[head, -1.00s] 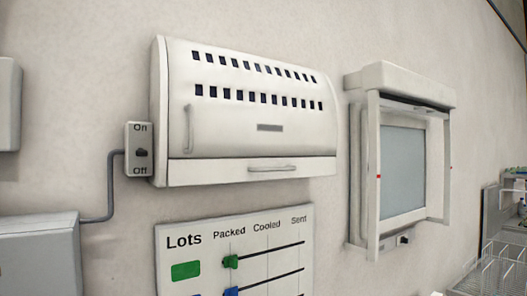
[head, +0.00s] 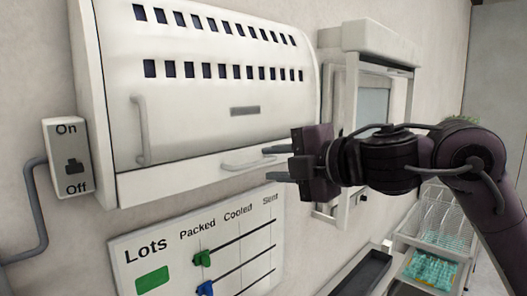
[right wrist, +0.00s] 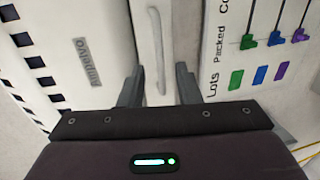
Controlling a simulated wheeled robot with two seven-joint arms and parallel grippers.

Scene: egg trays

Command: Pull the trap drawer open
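The trap drawer (head: 190,176) is the flat white strip along the bottom of the white wall unit. It looks shut, flush under the slotted cover. Its bar handle (head: 248,160) is towards the right end. My right gripper (head: 278,163) is open and empty, with its fingers pointing left at the handle. In the right wrist view the handle (right wrist: 157,50) lies ahead, between the lines of the two open fingers (right wrist: 158,88), and no finger touches it that I can see. My left gripper is not in view.
An On/Off switch box (head: 70,160) is at the unit's left side. A lots board (head: 200,245) with coloured sliders hangs below. A framed hatch (head: 366,40) is to the right. Wire baskets (head: 445,222) and a dark tray (head: 362,272) stand at lower right.

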